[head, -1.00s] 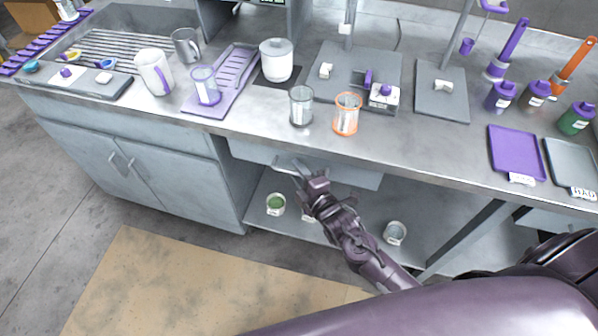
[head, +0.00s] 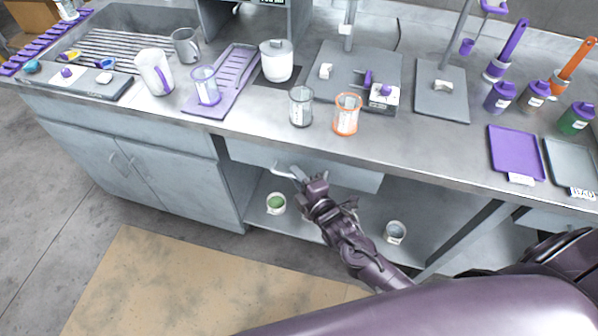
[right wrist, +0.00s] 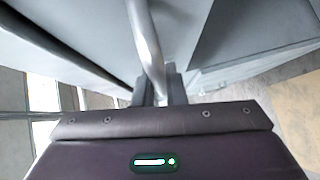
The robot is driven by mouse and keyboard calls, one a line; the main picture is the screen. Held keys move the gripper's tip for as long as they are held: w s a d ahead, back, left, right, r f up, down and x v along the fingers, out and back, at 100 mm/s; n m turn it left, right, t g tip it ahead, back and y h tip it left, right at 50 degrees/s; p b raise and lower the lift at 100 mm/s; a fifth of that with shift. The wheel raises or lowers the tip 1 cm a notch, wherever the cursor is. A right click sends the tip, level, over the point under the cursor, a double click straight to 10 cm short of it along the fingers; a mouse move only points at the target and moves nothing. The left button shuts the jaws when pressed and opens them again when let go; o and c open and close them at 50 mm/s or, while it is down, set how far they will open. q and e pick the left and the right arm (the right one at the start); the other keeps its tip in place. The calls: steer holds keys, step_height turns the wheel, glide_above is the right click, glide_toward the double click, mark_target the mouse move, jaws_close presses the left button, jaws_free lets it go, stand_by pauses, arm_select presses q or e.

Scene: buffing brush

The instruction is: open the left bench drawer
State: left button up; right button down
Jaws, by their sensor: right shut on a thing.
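The left bench drawer (head: 245,152) is a grey front under the worktop, to the right of the double-door cabinet. Its pale bar handle (head: 282,172) sticks out at the front. My right gripper (head: 298,175) reaches up from the lower right and is shut on the handle. In the right wrist view the metal handle (right wrist: 146,38) runs down from the top into my right gripper (right wrist: 160,88), between its dark fingers. The drawer looks shut or nearly so; its top edge lies close under the worktop. My left gripper is not in view.
A glass beaker (head: 301,107) and an orange-rimmed beaker (head: 346,115) stand on the worktop above the drawer. A lower shelf holds a container of green stuff (head: 276,203) and a grey container (head: 395,232). The floor in front of the drawer is clear.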

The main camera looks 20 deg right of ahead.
steer(key=s+a+p, duration=0.3)
steer(key=s+a, duration=0.5)
steer(key=s, duration=0.4)
steer(key=s+a+p, duration=0.3)
steer(key=s+a, duration=0.6)
steer(key=s, duration=0.4)
steer(key=shift+s, duration=0.1)
steer(key=c, duration=1.5)
jaws_free()
steer(key=shift+d, duration=0.1)
